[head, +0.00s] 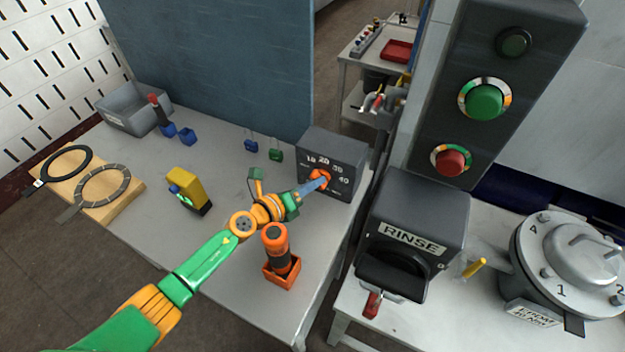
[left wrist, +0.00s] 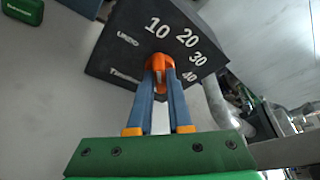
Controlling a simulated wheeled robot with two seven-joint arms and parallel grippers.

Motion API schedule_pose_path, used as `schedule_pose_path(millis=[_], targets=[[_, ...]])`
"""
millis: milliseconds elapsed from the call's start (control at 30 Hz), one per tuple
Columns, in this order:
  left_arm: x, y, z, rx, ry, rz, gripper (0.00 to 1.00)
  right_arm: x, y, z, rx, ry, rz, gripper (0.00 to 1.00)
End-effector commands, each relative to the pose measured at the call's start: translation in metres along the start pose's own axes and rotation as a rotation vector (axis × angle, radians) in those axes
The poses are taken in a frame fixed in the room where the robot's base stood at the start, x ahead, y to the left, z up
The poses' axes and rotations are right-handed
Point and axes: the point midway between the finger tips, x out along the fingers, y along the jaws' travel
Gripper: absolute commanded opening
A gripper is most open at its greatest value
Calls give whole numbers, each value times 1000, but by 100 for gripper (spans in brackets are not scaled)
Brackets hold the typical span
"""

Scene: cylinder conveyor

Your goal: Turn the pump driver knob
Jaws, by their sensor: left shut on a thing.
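The pump driver (head: 340,149) is a dark grey box at the right end of the table, with white numbers around an orange knob (head: 319,179). In the left wrist view the box (left wrist: 118,52) shows tilted, with 10, 20, 30 and 40 around the orange knob (left wrist: 160,62). My left gripper (head: 322,183) reaches the knob, and its blue fingers (left wrist: 160,80) are shut on it, one on each side. The fingers hide part of the knob, so I cannot tell its exact setting. My right gripper is not in view.
An orange-and-black cylinder stands in an orange holder (head: 281,280) just below my left wrist. A yellow device (head: 187,187), small padlocks (head: 275,155) and a grey bin (head: 128,112) are on the table. The RINSE box (head: 425,210) stands right, across a gap.

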Motion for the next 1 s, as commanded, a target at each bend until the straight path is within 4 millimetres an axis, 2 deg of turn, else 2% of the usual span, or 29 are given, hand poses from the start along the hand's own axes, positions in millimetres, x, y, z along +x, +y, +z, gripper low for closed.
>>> schedule_pose_path(millis=[367,400,467,500,767,867,1000], targets=[[0,-1,2,3,-5,0,0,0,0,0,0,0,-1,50],[0,-1,2,3,-4,0,28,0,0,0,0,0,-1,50],[0,-1,1,2,-4,0,44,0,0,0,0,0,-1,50],[0,-1,1,2,-3,0,48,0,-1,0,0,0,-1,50],[-1,0,1,2,-2,1,48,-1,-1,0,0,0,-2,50],[-16,-2,3,3,0,2,48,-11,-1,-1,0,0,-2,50],[-47,-2,2,3,0,3,48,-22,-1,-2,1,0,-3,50]])
